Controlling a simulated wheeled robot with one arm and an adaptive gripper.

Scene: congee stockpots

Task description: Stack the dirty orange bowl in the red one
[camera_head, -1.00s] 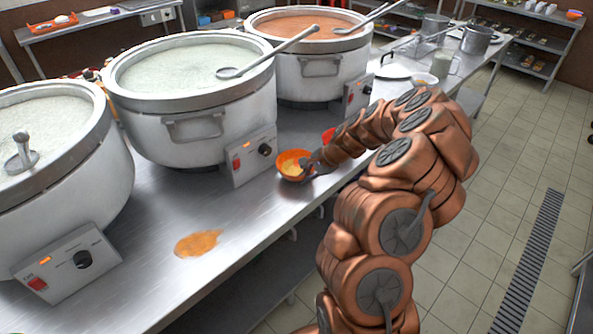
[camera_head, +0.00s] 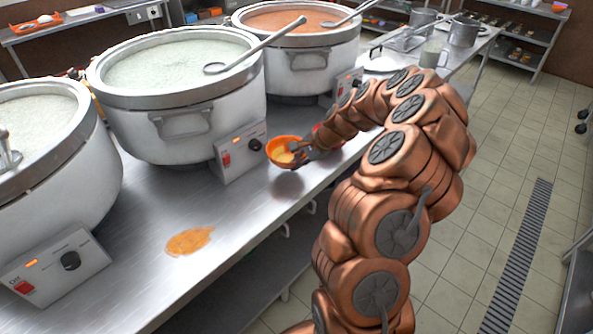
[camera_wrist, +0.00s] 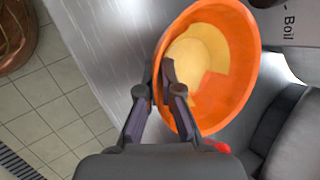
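The orange bowl (camera_head: 282,143) has yellowish leftover food inside. In the head view it hangs a little above the steel counter, in front of the middle pot's control box, with a shadow under it. My gripper (camera_head: 303,150) is shut on its near rim. In the wrist view the fingers (camera_wrist: 158,82) pinch the rim of the orange bowl (camera_wrist: 238,70), one inside and one outside. The red bowl is mostly hidden behind my arm in the head view. A small red piece (camera_wrist: 219,147) shows beside my gripper in the wrist view, probably its edge.
Large pots stand along the counter's back: the left pot (camera_head: 60,190), middle pot (camera_head: 185,125) and far pot (camera_head: 305,65). The control box (camera_head: 240,150) is close behind the bowl. An orange spill (camera_head: 189,241) lies on the counter (camera_head: 140,215), with clear steel around it.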

